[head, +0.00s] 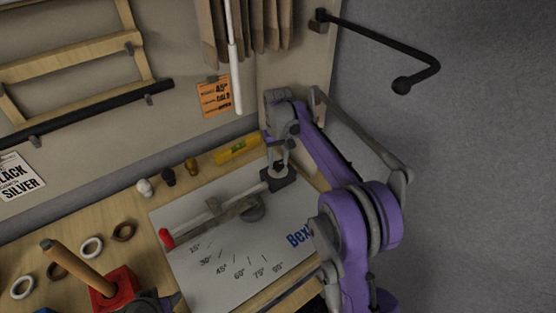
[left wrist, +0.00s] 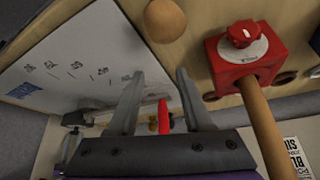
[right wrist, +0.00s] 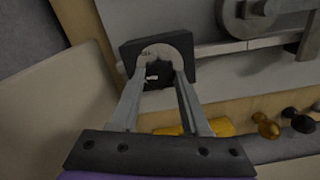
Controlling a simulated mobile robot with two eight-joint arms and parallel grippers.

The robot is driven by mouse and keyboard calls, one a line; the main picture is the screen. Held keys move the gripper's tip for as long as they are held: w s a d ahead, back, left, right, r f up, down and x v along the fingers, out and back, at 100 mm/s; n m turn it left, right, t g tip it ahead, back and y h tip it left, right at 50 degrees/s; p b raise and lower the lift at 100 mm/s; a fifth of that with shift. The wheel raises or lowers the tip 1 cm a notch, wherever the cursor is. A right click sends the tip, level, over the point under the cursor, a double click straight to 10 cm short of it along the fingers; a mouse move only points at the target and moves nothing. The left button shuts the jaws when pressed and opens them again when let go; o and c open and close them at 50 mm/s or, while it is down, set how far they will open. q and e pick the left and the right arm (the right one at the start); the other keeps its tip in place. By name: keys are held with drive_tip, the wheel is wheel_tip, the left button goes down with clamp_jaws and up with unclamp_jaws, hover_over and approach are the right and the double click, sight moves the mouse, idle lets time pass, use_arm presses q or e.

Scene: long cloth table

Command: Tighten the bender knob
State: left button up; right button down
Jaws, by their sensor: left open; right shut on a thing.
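The bender is fixed on a white angle-marked plate (head: 205,270), with a metal arm ending in a red grip (head: 167,239). At its far right end is a black block (head: 290,182), and the knob (right wrist: 165,50) on it shows in the right wrist view as a round grey cap with a dark centre. My right gripper (head: 280,158) is shut on the knob, one finger on each side. My left gripper (left wrist: 157,75) is open and empty; beyond its fingers the red grip (left wrist: 163,116) shows. The fingers partly hide the knob.
A red box (head: 118,283) with a wooden handle stands front left. Rings (head: 92,247) and small knobs (head: 145,187) lie left of the plate. A yellow level (head: 238,150) lies behind it. A black wall bar (head: 385,35) juts out at upper right.

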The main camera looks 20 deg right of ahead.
drive_tip(key=shift+m, duration=0.4)
drive_tip(key=shift+c, duration=1.9)
unclamp_jaws()
